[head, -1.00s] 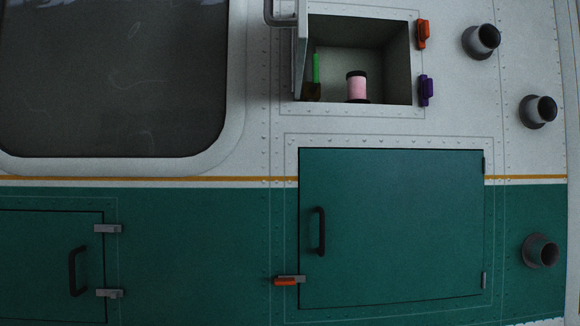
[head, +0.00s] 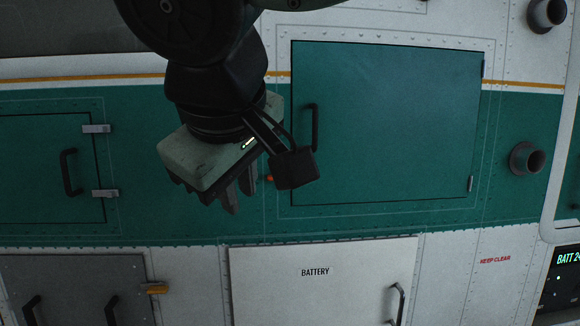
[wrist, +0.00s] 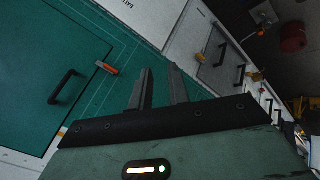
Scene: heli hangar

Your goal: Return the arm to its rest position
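My arm hangs into the head view from the top. My gripper (head: 232,196) is in front of the green panel, left of the large green door (head: 390,125). In the wrist view my gripper (wrist: 159,78) shows two fingers apart with nothing between them, so it is open and empty. The large green door also shows at the left of the wrist view (wrist: 45,55) and is shut. Its orange latch (wrist: 107,68) is left of the fingers there. In the head view my gripper mostly hides that latch.
Below are a white battery door (head: 320,290) with a handle and a grey door (head: 75,290) with an orange latch (head: 155,289). A smaller green door (head: 45,165) is at left. A round port (head: 527,159) sticks out at right.

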